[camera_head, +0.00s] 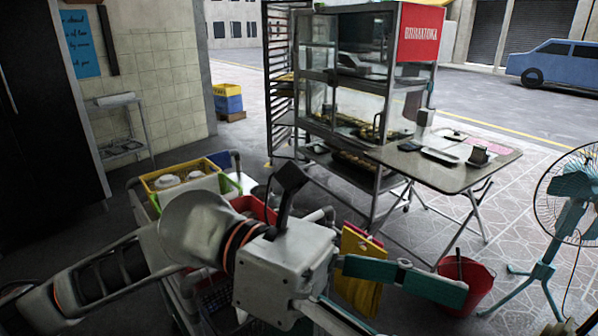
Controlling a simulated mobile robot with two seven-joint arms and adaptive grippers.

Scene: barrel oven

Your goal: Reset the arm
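My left arm comes in from the left across the front of the view. Its gripper (412,310) is large and close to the camera, with its two teal-grey fingers spread apart. One finger points right; the other runs down to the bottom edge, where its tip is cut off. I see nothing held between them. The gripper is in front of a metal trolley (150,212) and hides much of it. My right gripper cannot be made out; only a small dark piece shows at the bottom right corner.
A glass food cabinet (330,80) stands behind, with a folding table (440,170) beside it. A yellow basket (180,177) sits on the trolley. Yellow cloths (358,270), a red bucket (466,285) and a standing fan (574,190) are to the right. Paved floor lies between them.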

